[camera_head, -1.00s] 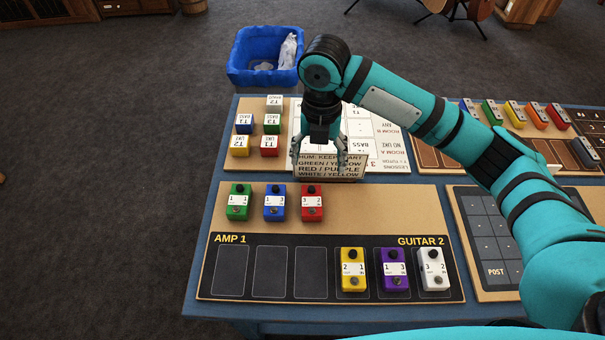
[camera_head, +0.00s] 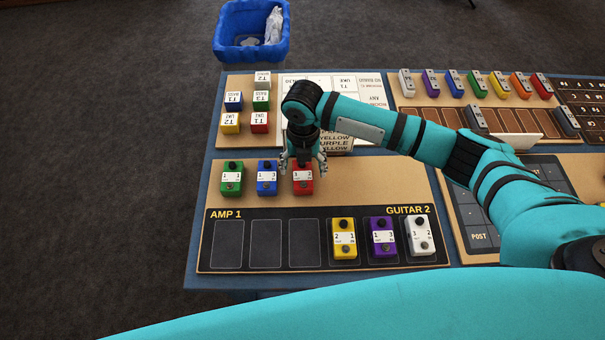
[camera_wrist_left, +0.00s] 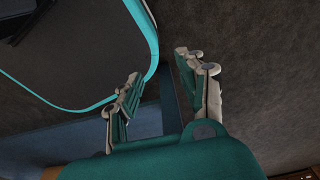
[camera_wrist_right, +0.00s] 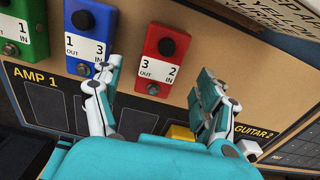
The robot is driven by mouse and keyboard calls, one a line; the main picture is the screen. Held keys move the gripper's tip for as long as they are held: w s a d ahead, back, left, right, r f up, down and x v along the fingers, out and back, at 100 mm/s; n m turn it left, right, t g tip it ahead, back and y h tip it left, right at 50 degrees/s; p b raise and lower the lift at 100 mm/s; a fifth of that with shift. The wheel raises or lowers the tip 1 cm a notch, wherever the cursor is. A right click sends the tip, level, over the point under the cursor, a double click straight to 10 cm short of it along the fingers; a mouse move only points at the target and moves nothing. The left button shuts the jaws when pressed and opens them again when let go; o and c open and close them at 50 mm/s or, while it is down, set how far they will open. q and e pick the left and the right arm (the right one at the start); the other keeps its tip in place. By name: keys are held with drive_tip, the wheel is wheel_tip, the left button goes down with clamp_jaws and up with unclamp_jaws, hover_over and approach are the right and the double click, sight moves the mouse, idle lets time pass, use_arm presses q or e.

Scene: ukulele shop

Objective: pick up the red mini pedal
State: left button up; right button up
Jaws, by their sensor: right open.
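The red mini pedal (camera_head: 303,182) stands upright on the tan board in the head view, at the right end of a row with a blue pedal (camera_head: 267,178) and a green pedal (camera_head: 232,178). My right gripper (camera_head: 303,165) is open above it, its fingers to either side of its upper part. In the right wrist view the red pedal (camera_wrist_right: 160,62) shows beyond the open fingers (camera_wrist_right: 155,100), with nothing between them. I cannot tell whether the fingers touch it. My left gripper (camera_wrist_left: 155,85) shows only in the left wrist view, open and empty, over the floor and table edge.
A dark strip (camera_head: 215,213) marked AMP 1 and GUITAR 2 holds yellow (camera_head: 344,238), purple (camera_head: 382,237) and white (camera_head: 420,236) pedals. Its three left slots are empty. Small labelled blocks (camera_head: 232,101) stand behind, and a blue bin (camera_head: 228,50) is beyond the table.

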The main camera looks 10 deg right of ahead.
sight(303, 174)
wheel_tip(303, 174, down, 4)
drive_tip(key=shift+r+p, duration=0.2)
drive_tip(key=shift+p, duration=0.2)
use_arm(q)
drive_tip(key=shift+s+a+r, duration=0.25)
drive_tip(key=shift+s, duration=0.25)
drive_tip(key=shift+s+a+r, duration=0.2)
drive_tip(key=shift+s+r, duration=0.05)
drive_tip(key=shift+s, duration=0.25)
use_arm(e)
drive_tip(key=shift+f, duration=0.2)
drive_tip(key=c, duration=1.3)
use_arm(q)
drive_tip(key=shift+w, duration=0.3)
use_arm(e)
drive_tip(key=shift+w, duration=0.1)
drive_tip(key=shift+c, duration=0.3)
drive_tip(key=shift+r, duration=0.1)
